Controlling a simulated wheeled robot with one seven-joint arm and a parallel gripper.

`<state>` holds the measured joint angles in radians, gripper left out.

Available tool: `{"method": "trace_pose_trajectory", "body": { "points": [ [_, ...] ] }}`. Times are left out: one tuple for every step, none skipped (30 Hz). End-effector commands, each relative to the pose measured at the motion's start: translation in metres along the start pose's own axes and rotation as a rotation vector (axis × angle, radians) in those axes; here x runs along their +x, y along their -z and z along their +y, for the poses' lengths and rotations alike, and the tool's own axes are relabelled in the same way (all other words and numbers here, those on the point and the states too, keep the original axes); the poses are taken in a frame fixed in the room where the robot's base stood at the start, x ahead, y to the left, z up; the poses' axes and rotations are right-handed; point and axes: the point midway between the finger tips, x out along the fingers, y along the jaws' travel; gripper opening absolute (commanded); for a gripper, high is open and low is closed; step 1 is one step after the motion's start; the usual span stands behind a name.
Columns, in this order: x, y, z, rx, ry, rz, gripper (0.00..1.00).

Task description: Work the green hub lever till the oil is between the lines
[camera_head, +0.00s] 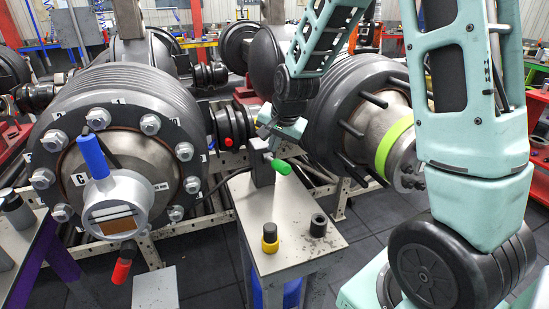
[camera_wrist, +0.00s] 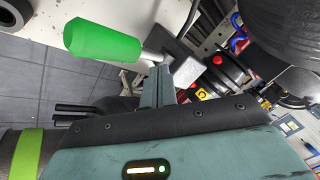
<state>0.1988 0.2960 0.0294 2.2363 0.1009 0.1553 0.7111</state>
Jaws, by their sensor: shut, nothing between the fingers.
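The green hub lever (camera_head: 284,167) has a bright green grip on a short metal rod. It comes out of a grey block (camera_head: 261,163) on the metal stand, with the grip pointing to the lower right. My gripper (camera_head: 268,131) is shut and empty, just behind and above that block. In the wrist view the green grip (camera_wrist: 103,40) lies up and left of my shut fingertips (camera_wrist: 158,72), apart from them; whether they touch the rod or block is unclear. The oil gauge (camera_head: 114,207) on the left hub has a window with pale lines above brown oil (camera_head: 116,226).
A blue handle (camera_head: 92,156) and a red handle (camera_head: 122,266) stick out by the gauge. A yellow-and-black piece (camera_head: 270,238) and a dark cylinder (camera_head: 318,225) stand on the metal stand (camera_head: 290,260). The right hub (camera_head: 380,140) has long studs close to my arm.

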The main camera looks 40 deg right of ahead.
Motion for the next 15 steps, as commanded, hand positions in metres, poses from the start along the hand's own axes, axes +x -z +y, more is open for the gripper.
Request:
{"method": "trace_pose_trajectory", "body": {
  "points": [
    [0.0002,-0.0001,0.0001,0.000,0.000,0.000,0.00],
    [0.0006,-0.0004,0.0004,0.000,0.000,0.000,0.00],
    [0.0013,-0.0008,0.0008,0.000,0.000,0.000,0.00],
    [0.0021,-0.0013,0.0013,0.000,0.000,0.000,0.00],
    [0.0029,-0.0019,0.0018,0.000,0.000,0.000,0.00],
    [0.0040,-0.0027,0.0026,0.001,0.000,0.000,0.00],
    [0.0048,-0.0033,0.0032,0.001,0.000,0.000,0.00],
    [0.0056,-0.0038,0.0038,0.001,0.000,0.000,0.00],
    [0.0062,-0.0044,0.0044,0.001,0.000,0.000,0.00],
    [0.0064,-0.0046,0.0046,0.001,0.000,0.000,0.00],
    [0.0064,-0.0047,0.0047,0.001,0.000,0.000,0.00],
    [0.0061,-0.0046,0.0046,0.001,0.000,0.000,0.00],
    [0.0059,-0.0045,0.0045,0.001,0.000,0.000,0.00],
    [0.0058,-0.0044,0.0045,0.001,0.000,0.000,0.00],
    [0.0057,-0.0044,0.0044,0.001,0.000,0.000,0.00]
  ]
}}
